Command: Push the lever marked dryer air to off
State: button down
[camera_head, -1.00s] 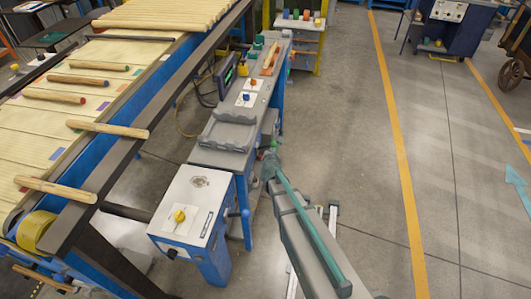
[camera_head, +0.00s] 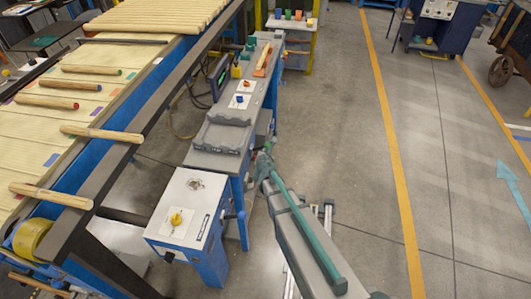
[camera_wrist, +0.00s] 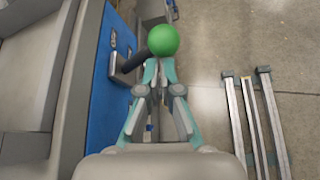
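A lever with a green ball knob (camera_wrist: 163,40) on a dark stem stands out from a blue panel (camera_wrist: 89,90) in the wrist view. No marking on it can be read, so I cannot tell which lever it is by label. My gripper (camera_wrist: 159,68) has its teal fingertips together just below the ball, close to the stem; whether they touch cannot be told. Nothing shows between the fingers. In the head view my gripper (camera_head: 264,163) is at the right side of the grey bench (camera_head: 212,160), and the lever there is mostly hidden.
A white-topped box with a yellow knob (camera_head: 176,220) stands at the bench's near end. Blue and orange knobs (camera_head: 240,98) sit further along its top. A conveyor with wooden rods (camera_head: 102,133) runs on the left. Floor to the right is open. Metal rails (camera_wrist: 260,120) lie beside my gripper.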

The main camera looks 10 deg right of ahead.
jog(key=s+a+r+b, duration=0.1)
jog(key=s+a+b, duration=0.15)
jog(key=s, duration=0.25)
jog(key=s+a+r+b, duration=0.1)
jog(key=s+r+b, duration=0.15)
jog(key=s, duration=0.35)
jog(key=s+d+f+m+g+h, duration=0.1)
jog(key=s+d+f+m+g, duration=0.3)
jog(key=s+f+m, duration=0.5)
jog(key=s+d+f+m+g+h, duration=0.1)
jog(key=s+d+f+m+g, duration=0.1)
jog(key=s+f+m+g, duration=0.5)
jog(key=s+f+m+g+y, duration=0.1)
jog(key=s+f+m, duration=0.3)
jog(key=s, duration=0.6)
jog(key=s+a+f+m+g+y, duration=0.1)
jog(key=s+f+m+g, duration=0.3)
jog(key=s, duration=0.7)
jog(key=s+a+f+m+g+y, duration=0.1)
jog(key=s+f+m, duration=0.4)
jog(key=s, duration=0.5)
jog(key=shift+s+m+g+y, duration=0.25)
jog(key=shift+m+g+y, duration=0.15)
jog(key=shift+g+y, duration=0.45)
